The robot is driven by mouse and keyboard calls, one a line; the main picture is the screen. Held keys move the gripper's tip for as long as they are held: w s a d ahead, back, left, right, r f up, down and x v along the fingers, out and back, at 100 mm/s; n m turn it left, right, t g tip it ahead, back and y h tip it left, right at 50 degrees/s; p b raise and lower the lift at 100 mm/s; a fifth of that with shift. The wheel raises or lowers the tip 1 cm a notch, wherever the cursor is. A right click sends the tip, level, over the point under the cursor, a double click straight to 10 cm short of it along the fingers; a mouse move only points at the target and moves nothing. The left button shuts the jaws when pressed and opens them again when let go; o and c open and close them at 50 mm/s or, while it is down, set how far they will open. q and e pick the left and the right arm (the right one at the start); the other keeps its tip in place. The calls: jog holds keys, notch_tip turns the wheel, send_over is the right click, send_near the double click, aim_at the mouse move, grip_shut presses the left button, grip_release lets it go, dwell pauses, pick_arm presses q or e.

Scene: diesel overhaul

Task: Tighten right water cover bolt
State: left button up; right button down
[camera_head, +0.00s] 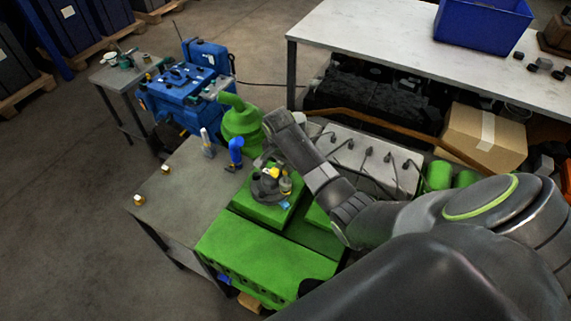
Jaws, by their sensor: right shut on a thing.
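A green engine (245,248) sits on a grey workbench. My right arm reaches in from the right over it. My right gripper (264,160) points down behind a dark round part (268,188) with yellow and brass pieces on top of the engine. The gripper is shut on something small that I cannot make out. The water cover and its right bolt cannot be told apart clearly at this size. A blue-handled tool (236,148) and a white-handled tool (206,138) stand left of the gripper. My left gripper is not in view.
A green rounded housing (240,122) stands close behind the gripper. A blue engine (190,85) stands farther back. A white table (380,40) carries a blue crate (484,24); a cardboard box (480,135) is at right.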

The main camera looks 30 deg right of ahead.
jog(key=n, duration=0.5)
jog(key=shift+t+y, duration=0.3)
jog(key=n, duration=0.6)
jog(key=shift+y, duration=0.4)
jog(key=n, duration=0.5)
jog(key=shift+y, duration=0.3)
jog(key=shift+n+y, duration=0.3)
jog(key=shift+n, duration=1.6)
